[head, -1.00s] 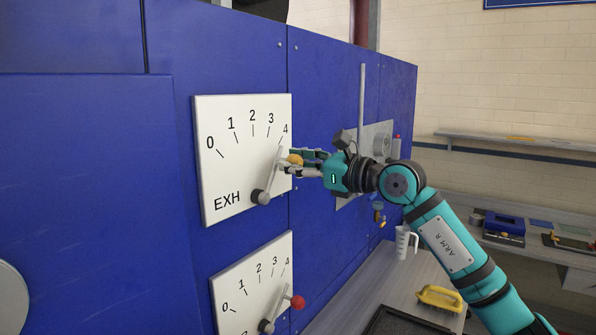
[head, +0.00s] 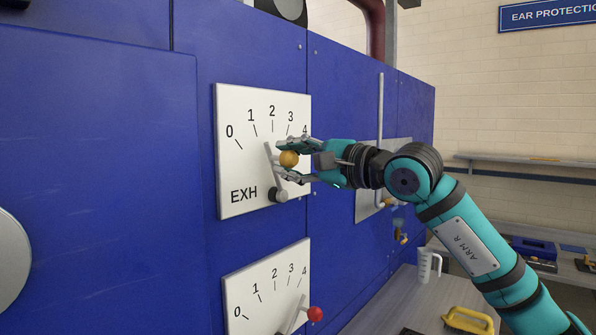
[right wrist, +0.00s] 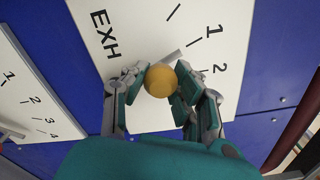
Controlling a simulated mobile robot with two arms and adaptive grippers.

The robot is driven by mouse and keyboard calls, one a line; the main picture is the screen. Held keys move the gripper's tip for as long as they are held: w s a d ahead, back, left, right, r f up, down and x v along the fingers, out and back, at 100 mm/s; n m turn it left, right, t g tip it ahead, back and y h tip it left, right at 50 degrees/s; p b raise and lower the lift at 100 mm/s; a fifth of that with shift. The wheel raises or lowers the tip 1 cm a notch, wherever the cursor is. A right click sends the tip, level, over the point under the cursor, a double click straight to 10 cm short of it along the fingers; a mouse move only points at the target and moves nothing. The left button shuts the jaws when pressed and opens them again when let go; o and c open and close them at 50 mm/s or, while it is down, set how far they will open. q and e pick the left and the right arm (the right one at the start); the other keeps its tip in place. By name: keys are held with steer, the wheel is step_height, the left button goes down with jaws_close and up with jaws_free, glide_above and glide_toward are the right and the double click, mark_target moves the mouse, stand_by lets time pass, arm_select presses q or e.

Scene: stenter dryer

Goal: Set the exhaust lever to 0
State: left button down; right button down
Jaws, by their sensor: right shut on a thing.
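The exhaust dial is a white plate (head: 235,170) marked EXH with a scale from 0 to 4, on the blue panel. Its grey lever (head: 269,158) turns on a dark pivot (head: 278,195) and points up, roughly between 1 and 2. A yellow ball knob (head: 289,159) stands out from the lever. My right gripper (head: 289,160) is shut on this knob, coming from the right. In the right wrist view the knob (right wrist: 160,80) sits between the fingers, and the lever tip (right wrist: 173,54) shows beyond it. My left gripper is out of view.
A second white dial (head: 262,290) with a red-knobbed lever (head: 315,314) is below. A grey handle and plate (head: 368,200) are on the panel to the right. A measuring jug (head: 427,265) and yellow-handled tool (head: 468,320) are on the bench.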

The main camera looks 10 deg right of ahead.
steer(key=shift+s+a+f+n+b, duration=0.4)
steer(key=shift+n+b, duration=0.2)
steer(key=shift+n, duration=0.3)
steer(key=shift+s+a+f+n+b, duration=0.35)
steer(key=shift+a+n+b, duration=0.2)
steer(key=shift+n, duration=0.35)
steer(key=shift+w+f, duration=0.1)
steer(key=c, duration=0.9)
jaws_free()
steer(key=shift+c, duration=0.2)
steer(key=v, duration=1.2)
